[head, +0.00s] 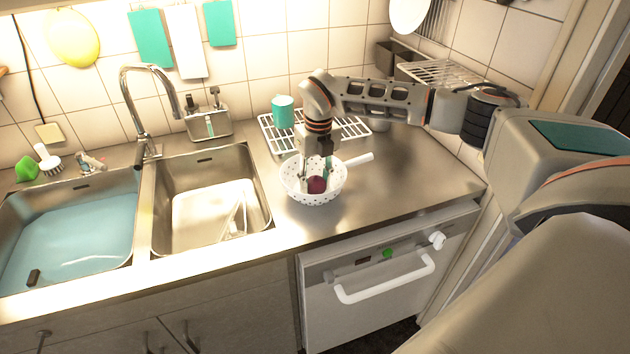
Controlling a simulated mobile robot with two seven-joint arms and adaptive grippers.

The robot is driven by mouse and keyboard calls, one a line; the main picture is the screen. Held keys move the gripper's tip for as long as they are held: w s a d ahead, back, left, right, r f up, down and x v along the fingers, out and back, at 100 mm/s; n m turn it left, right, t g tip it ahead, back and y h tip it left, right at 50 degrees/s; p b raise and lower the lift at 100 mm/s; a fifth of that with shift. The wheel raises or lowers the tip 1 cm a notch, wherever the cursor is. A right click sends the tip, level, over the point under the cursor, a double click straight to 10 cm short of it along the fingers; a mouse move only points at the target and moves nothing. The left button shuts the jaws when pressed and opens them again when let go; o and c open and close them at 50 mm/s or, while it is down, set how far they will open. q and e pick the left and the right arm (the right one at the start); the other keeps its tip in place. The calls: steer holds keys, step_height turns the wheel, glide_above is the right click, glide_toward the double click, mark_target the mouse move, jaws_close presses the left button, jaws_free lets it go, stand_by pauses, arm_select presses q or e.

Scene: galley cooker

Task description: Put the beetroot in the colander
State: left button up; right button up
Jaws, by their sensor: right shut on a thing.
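The beetroot (317,185) is a small dark purple-red ball inside the white colander (302,196). The colander is a perforated bowl with a long white handle at its right, standing on the steel counter right of the sinks. My right gripper (316,172) reaches down into the bowl from above and is shut on the beetroot. Whether the beetroot touches the bowl's bottom cannot be told. My left gripper is not in view.
A white wire rack (351,128) with a teal cup (283,112) stands behind the colander. An empty-looking sink (205,205) and a water-filled sink (70,240) lie to the left, with a tall tap (150,100). The counter right of the colander is clear.

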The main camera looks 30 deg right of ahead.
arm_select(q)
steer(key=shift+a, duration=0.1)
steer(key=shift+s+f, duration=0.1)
arm_select(e)
steer(key=shift+f, duration=0.1)
steer(key=o, duration=0.9)
steer(key=r+b, duration=0.1)
steer(key=r, duration=1)
steer(key=shift+d, duration=0.2)
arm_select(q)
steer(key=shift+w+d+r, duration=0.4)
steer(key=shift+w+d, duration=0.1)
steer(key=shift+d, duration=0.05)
arm_select(e)
steer(key=shift+r, duration=0.65)
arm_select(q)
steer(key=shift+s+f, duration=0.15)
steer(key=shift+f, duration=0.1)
arm_select(e)
steer(key=shift+s, duration=0.1)
